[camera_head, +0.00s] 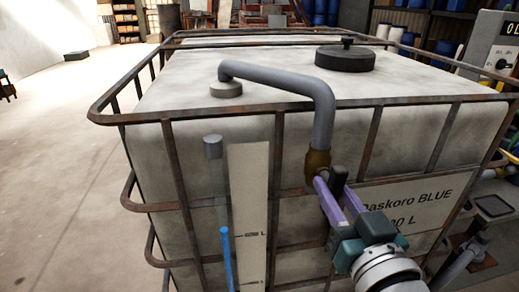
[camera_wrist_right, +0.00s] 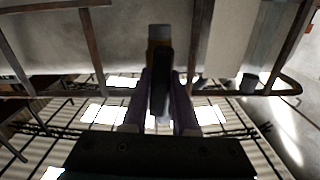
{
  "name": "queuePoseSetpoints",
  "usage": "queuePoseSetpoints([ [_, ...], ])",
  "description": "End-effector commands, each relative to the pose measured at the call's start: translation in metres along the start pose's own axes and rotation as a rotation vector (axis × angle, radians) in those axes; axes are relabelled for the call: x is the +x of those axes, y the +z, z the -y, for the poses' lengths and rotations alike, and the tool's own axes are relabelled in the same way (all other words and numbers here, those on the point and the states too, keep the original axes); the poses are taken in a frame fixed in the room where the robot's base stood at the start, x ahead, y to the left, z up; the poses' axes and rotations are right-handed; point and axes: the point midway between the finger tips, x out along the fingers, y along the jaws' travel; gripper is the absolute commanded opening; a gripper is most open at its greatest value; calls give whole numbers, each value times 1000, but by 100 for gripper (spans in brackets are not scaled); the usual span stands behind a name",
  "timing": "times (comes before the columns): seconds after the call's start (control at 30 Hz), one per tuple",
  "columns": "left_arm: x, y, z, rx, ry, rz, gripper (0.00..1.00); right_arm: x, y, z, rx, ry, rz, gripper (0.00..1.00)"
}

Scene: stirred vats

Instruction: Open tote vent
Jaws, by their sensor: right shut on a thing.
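The tote (camera_head: 200,75) is a large off-white tank in a rusty bar cage, labelled "Daskoro BLUE". A grey vent pipe (camera_head: 280,78) rises from its top, bends over the front edge and ends in a brass valve (camera_head: 318,162). The valve's black handle (camera_head: 338,178) hangs just below and right of it. My right gripper (camera_head: 334,190), with purple fingers, is shut on this handle. In the right wrist view the handle (camera_wrist_right: 160,80) lies between the fingers (camera_wrist_right: 161,105), with the brass part (camera_wrist_right: 159,33) beyond. My left gripper is not in view.
A black lid (camera_head: 345,59) sits on the tote's top. A level tube (camera_head: 213,170) and white scale strip (camera_head: 249,205) stand at the front face, left of my gripper. Cage bars (camera_head: 369,140) run close by. A control box (camera_head: 495,45) is at right; open floor at left.

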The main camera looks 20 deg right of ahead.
Motion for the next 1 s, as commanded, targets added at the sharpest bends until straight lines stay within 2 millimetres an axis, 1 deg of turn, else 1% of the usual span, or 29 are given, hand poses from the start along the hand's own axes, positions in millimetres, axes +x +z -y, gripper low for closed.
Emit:
queuePoseSetpoints([
  [0.3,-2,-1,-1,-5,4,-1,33,0,0,0,-100,0,0,0],
  [0.8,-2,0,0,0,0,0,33,0,0,0,-117,0,0,0],
  [0.83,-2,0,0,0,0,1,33,0,0,0,-117,0,0,30],
  [1.0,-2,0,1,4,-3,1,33,0,0,0,-116,0,0,49],
])
